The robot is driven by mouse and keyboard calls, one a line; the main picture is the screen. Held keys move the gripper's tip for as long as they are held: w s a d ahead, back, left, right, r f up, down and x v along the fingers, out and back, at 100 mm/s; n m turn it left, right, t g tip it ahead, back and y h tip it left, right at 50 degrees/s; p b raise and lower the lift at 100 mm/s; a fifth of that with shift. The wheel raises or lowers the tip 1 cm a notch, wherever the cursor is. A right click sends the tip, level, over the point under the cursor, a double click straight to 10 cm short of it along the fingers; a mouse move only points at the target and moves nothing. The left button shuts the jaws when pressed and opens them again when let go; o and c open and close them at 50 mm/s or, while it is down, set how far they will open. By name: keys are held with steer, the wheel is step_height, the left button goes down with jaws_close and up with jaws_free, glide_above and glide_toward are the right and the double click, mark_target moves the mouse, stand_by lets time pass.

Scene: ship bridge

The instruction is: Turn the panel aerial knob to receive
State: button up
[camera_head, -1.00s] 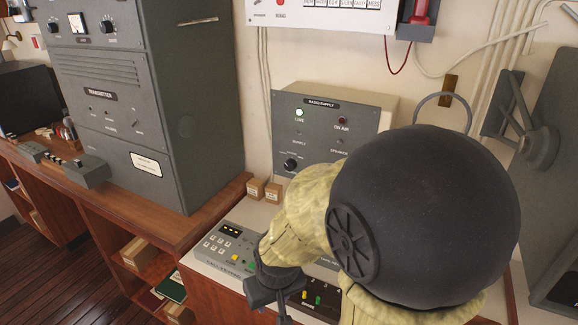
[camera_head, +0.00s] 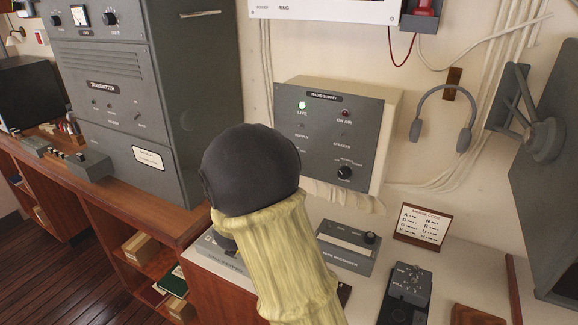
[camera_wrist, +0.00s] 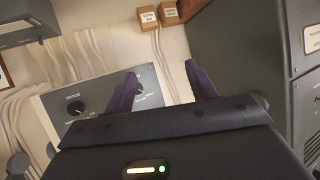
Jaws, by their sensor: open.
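The grey radio supply panel (camera_head: 322,140) is mounted on the wall, with a lit green lamp at upper left. A black knob (camera_head: 344,172) at its lower right is in clear view; in the wrist view this knob (camera_wrist: 75,107) is at the left. A second panel knob (camera_wrist: 138,88) is partly hidden by the left finger; my arm hides it in the head view. The labels are too small to tell which is aerial. My gripper (camera_wrist: 162,75) is open in front of the panel, its fingers apart and empty. The second knob is not centred between them.
The transmitter cabinet (camera_head: 125,100) stands close at the left. A tape recorder (camera_head: 346,246), a Morse code card (camera_head: 422,225) and a black key unit (camera_head: 405,290) sit on the desk at right. Headphones (camera_head: 443,115) hang on the wall. Two small boxes (camera_wrist: 158,15) are near.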

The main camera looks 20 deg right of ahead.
steer(key=d+r+m+h, duration=0.1)
steer(key=h, duration=0.1)
steer(key=w+d+m+h, duration=0.1)
steer(key=h, duration=0.2)
steer(key=d+r+m+h, duration=0.1)
steer(key=m+h, duration=0.1)
steer(key=h, duration=0.1)
steer(key=shift+w+d+r+b, duration=0.2)
steer(key=shift+r+b, duration=0.1)
steer(key=p+x, duration=0.4)
steer(key=x, duration=1.3)
steer(key=shift+d, duration=0.3)
steer(key=c, duration=1)
